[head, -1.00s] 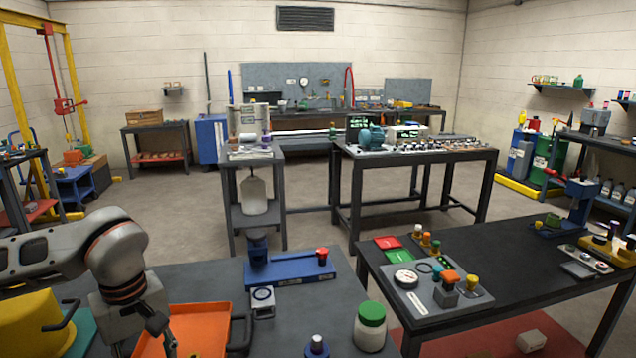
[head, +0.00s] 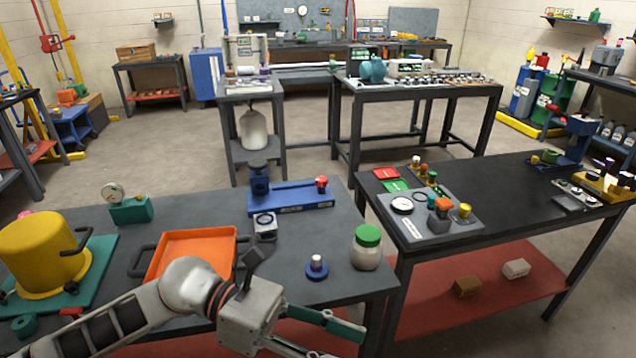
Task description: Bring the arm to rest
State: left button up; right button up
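My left arm comes in from the lower left and reaches along the near edge of the dark workbench (head: 330,270). My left gripper (head: 338,344) is low in the head view, in front of the bench. Its two fingers are spread with nothing between them, and the lower one is partly cut off by the picture's bottom edge. The orange tray (head: 195,243) lies behind my wrist, which hides part of its near side. My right gripper is out of view.
On the bench are a yellow pot (head: 42,253), a green-based gauge (head: 130,208), a blue fixture with a red knob (head: 290,197), a small blue-based knob (head: 317,267) and a green-lidded jar (head: 366,247). A second dark table (head: 510,200) stands to the right.

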pick_arm(q)
jog(key=w+r+n+t+h, duration=0.3)
jog(key=w+n+t+h, duration=0.4)
jog(key=n+t, duration=0.7)
jog(key=w+a+f+n+t+y, duration=0.65)
jog(key=a+f+n+y, duration=0.2)
jog(key=n, duration=1.05)
jog(key=s+a+f+n+y, duration=0.1)
jog(key=a+f+n+y, duration=0.35)
jog(key=f, duration=0.35)
jog(key=s+a+f+n+y, duration=0.1)
jog(key=a+f+n+y, duration=0.3)
jog(key=f+n, duration=0.3)
jog(key=s+a+f+n+g+y, duration=0.1)
jog(key=s+a+f+n+g, duration=0.1)
jog(key=s+f, duration=0.3)
jog(key=s+a+f+n+g+y, duration=0.2)
jog(key=s+f, duration=0.4)
jog(key=f, duration=0.3)
jog(key=shift+s+a+f+n+g, duration=0.2)
jog(key=shift+a+n+g, duration=0.35)
jog(key=shift+a+n, duration=0.5)
jog(key=shift+a+m, duration=0.15)
jog(key=shift+m, duration=0.15)
